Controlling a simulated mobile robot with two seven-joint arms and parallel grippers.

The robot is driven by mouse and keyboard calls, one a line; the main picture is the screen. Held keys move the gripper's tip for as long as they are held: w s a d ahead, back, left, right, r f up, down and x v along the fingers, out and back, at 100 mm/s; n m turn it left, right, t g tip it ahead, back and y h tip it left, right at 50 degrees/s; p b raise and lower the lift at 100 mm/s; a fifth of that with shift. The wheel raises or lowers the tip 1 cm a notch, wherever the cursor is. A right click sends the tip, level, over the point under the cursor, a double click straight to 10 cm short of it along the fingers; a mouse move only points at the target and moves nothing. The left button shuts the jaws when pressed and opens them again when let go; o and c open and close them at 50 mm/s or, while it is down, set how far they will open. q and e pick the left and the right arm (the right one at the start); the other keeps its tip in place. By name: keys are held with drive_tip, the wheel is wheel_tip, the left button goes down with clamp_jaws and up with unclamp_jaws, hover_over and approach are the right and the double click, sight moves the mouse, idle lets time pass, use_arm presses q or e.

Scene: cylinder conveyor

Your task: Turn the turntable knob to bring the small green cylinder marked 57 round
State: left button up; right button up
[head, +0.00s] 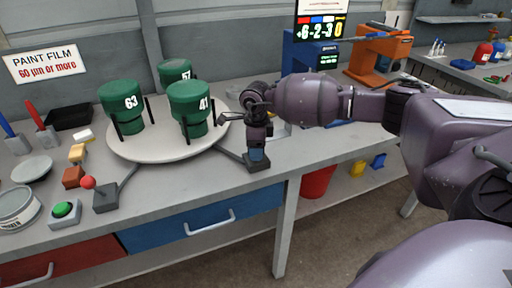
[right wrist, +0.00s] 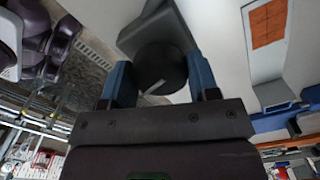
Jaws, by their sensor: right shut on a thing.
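The round light-grey turntable (head: 150,150) stands on the bench and carries three green cylinders. The cylinder marked 57 (head: 175,70) is at the back, its number partly hidden by the one marked 41 (head: 190,105) at front right. The one marked 63 (head: 121,105) is at the left. My right gripper (head: 257,148) is at the dark knob base (head: 258,165), right of the turntable. In the right wrist view, the blue fingers of my right gripper (right wrist: 160,85) are on both sides of the round dark knob (right wrist: 160,62). My left gripper is not in view.
A dark block (head: 105,198) with a red ball (head: 88,182) and a green button (head: 63,210) are at the front left of the bench. A blue device (head: 297,55) and an orange one (head: 378,52) stand behind my right arm. A red bucket (head: 317,182) is below.

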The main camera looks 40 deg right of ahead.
drive_tip(key=shift+r, duration=0.1)
idle(0.8)
drive_tip(key=o, duration=0.9)
wheel_tip(320, 180, up, 11)
drive_tip(key=shift+f+p, duration=0.1)
drive_tip(key=shift+p, duration=0.25)
